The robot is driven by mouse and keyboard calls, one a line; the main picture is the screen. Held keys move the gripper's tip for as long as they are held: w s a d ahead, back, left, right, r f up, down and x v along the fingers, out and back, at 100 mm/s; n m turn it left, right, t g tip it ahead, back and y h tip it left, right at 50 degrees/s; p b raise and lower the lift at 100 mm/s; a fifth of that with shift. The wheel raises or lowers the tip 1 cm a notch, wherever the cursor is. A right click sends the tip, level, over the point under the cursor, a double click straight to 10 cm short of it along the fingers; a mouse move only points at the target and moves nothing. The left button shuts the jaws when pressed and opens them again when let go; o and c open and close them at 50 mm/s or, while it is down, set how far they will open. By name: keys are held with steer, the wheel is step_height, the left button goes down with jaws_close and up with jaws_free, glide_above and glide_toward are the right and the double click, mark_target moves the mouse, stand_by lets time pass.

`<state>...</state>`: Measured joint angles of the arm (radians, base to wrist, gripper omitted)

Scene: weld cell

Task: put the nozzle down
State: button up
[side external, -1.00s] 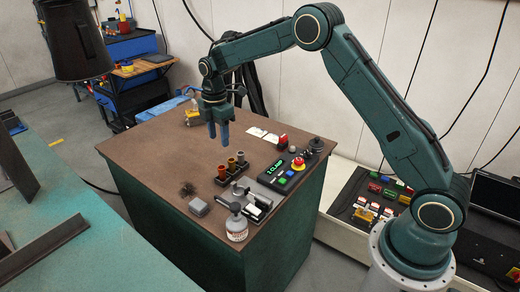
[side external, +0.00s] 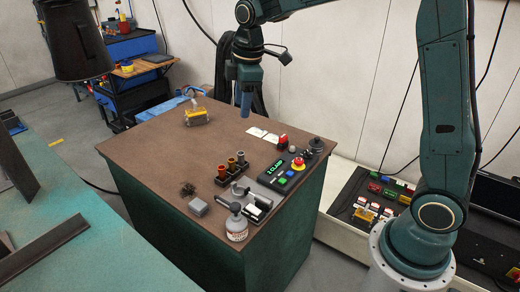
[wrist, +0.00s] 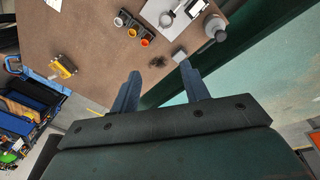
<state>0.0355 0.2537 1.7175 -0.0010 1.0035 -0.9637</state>
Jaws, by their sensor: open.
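A dark rack (side external: 230,176) near the front of the brown bench holds three upright nozzles: a reddish-brown one (side external: 221,170), an orange-brown one (side external: 231,163) and a paler one (side external: 240,157). The rack also shows at the top of the wrist view (wrist: 128,25), with coloured tops. I cannot tell which of them is the task's nozzle. My gripper (side external: 245,104) hangs above the back of the bench, well above and apart from the rack. In the wrist view my gripper (wrist: 161,86) is open, its two blue fingers apart with nothing between them.
A control box (side external: 285,174) with buttons and a red knob stands right of the rack. A white bottle (side external: 236,226), a clamp-like metal tool and a grey block (side external: 198,207) are at the front. A yellow part (side external: 197,117) lies at the back left. The bench's middle is clear.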

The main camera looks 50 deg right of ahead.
steer(key=s+a+r+m+t, duration=0.1)
steer(key=s+r+m, duration=0.2)
steer(key=s, duration=0.4)
steer(key=s+r+m+t, duration=0.1)
steer(key=s+r+m, duration=0.15)
steer(key=s, duration=0.45)
steer(key=s+f+m+t, duration=0.1)
steer(key=s+m, duration=0.4)
steer(key=s, duration=0.8)
steer(key=shift+s+a+f+t, duration=0.25)
steer(key=shift+a+f+t, duration=0.05)
steer(key=shift+f, duration=0.5)
